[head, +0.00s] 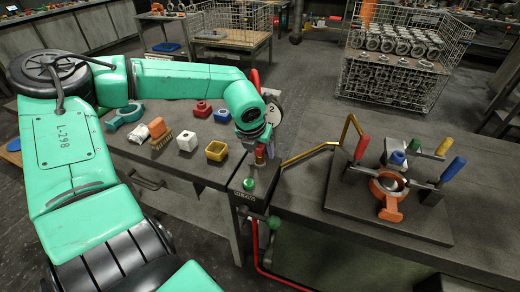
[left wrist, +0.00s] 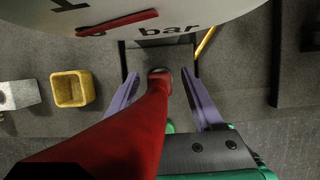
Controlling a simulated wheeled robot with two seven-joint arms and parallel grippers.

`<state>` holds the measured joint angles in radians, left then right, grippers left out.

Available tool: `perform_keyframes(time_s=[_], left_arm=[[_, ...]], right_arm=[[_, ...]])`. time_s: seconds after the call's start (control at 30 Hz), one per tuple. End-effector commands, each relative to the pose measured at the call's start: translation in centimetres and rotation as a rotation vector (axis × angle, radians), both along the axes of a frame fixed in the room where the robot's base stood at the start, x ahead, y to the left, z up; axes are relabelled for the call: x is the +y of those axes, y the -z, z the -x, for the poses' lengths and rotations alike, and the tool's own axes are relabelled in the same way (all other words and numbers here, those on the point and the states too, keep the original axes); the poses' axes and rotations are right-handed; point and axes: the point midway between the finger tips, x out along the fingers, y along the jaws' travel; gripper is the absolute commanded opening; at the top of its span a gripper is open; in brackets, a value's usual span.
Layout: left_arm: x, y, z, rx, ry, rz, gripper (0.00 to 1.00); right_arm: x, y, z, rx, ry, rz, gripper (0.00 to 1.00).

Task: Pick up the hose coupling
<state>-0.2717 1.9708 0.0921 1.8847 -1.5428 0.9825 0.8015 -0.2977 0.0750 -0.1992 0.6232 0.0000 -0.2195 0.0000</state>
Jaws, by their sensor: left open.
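A red hose (left wrist: 125,135) runs up through the left wrist view to a dark-ringed end, which looks like the hose coupling (left wrist: 160,73). In the head view a small red and brass piece (head: 261,154) shows at the tips of my left gripper (head: 262,148), over the table's right edge. My left gripper is open, its two purple fingers (left wrist: 160,97) on either side of the hose end. I cannot tell whether they touch it. The hose partly hides behind the gripper and a round gauge (head: 273,109). My right gripper is not in view.
A green knob (head: 249,184) sits on a dark block just below the gripper. Wire baskets of castings (head: 402,48) stand behind.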

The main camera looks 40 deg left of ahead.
Motion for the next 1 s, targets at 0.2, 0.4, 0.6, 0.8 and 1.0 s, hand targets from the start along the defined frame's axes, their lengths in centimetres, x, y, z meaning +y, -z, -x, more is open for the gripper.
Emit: perform_keyframes(time_s=[0.2, 0.4, 0.6, 0.8, 1.0], left_arm=[[0.0, 0.1, -0.1, -0.002, 0.0, 0.0, 0.68], [0.0, 0.1, -0.1, -0.001, 0.0, 0.001, 0.0], [0.0, 0.1, -0.1, -0.002, 0.0, 0.0, 0.0], [0.0, -0.4, -0.2, -0.003, 0.0, 0.0, 0.0], [0.0, -3.7, -0.2, -0.008, -0.001, -0.001, 0.0]], right_arm=[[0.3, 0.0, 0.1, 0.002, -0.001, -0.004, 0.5], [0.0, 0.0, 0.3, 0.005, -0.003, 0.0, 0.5], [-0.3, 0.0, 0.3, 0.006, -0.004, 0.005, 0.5], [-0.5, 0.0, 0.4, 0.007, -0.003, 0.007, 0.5], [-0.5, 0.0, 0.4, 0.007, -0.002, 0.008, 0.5]])
